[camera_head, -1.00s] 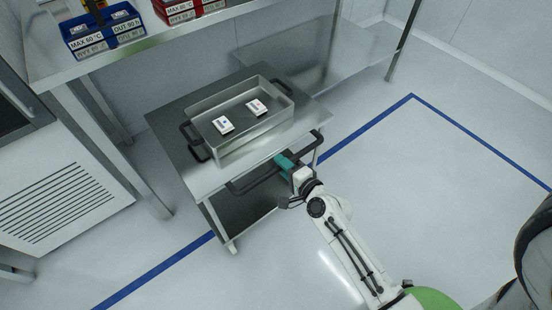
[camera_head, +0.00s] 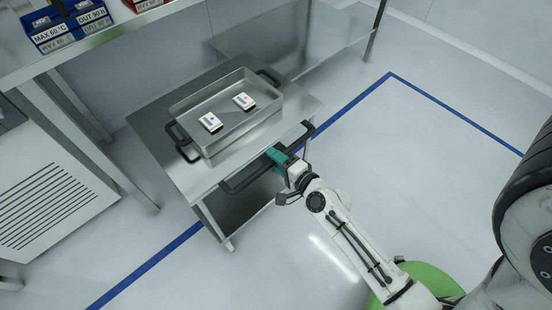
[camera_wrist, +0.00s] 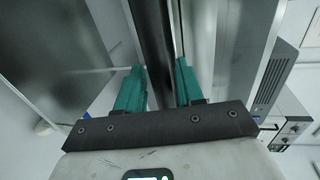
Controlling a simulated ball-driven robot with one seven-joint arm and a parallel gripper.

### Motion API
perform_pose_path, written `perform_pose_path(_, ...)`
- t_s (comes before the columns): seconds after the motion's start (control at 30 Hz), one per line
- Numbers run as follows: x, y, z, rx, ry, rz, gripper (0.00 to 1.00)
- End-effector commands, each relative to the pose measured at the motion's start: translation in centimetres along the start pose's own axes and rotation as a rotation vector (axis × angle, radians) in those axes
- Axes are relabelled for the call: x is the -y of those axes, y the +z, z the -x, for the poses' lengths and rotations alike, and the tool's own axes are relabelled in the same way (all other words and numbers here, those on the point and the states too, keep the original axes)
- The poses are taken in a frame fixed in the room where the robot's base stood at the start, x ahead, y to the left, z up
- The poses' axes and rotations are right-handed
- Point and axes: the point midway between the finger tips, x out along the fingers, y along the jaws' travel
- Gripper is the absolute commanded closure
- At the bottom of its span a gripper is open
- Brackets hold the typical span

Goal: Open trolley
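My gripper (camera_head: 277,157), with teal fingers, is at this handle. In the wrist view the dark bar (camera_wrist: 154,45) runs between the two fingers (camera_wrist: 160,85), with little or no gap on either side, so the gripper looks shut on it. A steel tray (camera_head: 206,153) with black grips rests on the trolley top and holds two small white packs (camera_head: 210,122) (camera_head: 244,102).
A steel bench (camera_head: 120,43) with blue bins (camera_head: 68,24) is above and behind the trolley. A vented white cabinet (camera_head: 48,205) stands at the left. Blue tape (camera_head: 455,115) marks the floor, which is clear to the right of the trolley.

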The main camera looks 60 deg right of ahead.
Motion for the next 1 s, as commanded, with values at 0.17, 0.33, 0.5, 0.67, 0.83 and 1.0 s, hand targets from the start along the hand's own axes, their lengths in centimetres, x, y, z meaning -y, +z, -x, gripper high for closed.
perform_pose_path(0.17,0.1,0.0,0.0,0.0,-0.002,0.0,0.57)
perform_pose_path(0.33,0.1,0.0,0.1,0.0,-0.002,0.0,0.57)
perform_pose_path(0.5,-0.1,0.0,1.9,0.001,0.001,0.001,0.57)
perform_pose_path(0.67,-0.1,0.1,4.8,0.001,0.002,0.002,0.57)
perform_pose_path(0.83,-0.1,0.1,7.8,0.002,0.002,0.001,0.57)
perform_pose_path(1.0,-0.1,0.1,9.8,0.002,0.001,0.001,0.57)
